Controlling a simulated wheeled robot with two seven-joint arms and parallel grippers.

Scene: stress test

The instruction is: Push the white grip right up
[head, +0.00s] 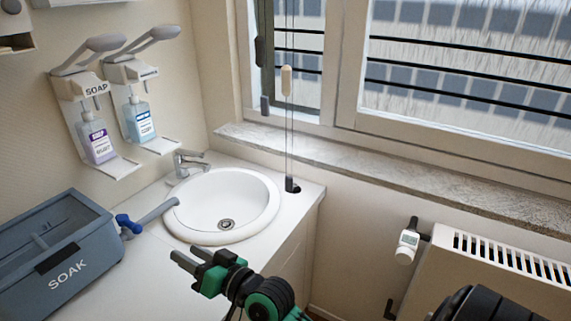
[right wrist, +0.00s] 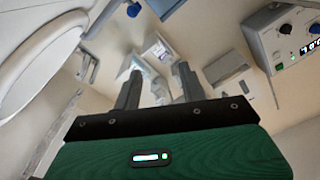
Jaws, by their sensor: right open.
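The white grip (head: 286,80) is a small, cream-white, upright, rounded handle. It sits on thin vertical lines in front of the window, well above the sill. The lines run down to a small black base (head: 292,186) at the counter's back right corner, and up out of the picture. My right gripper (head: 189,254) is low in front of the sink, far below and to the left of the grip, and touches nothing I can see. In the right wrist view its two fingers (right wrist: 158,80) are apart with nothing between them. The grip cannot be made out there. My left gripper is not in view.
A round white sink (head: 190,213) with a tap (head: 187,163) is set in the counter. A blue-grey SOAK box (head: 88,262) stands at left. Two soap dispensers (head: 97,140) (head: 140,122) hang on the wall. A radiator (head: 500,275) with a white valve is at right.

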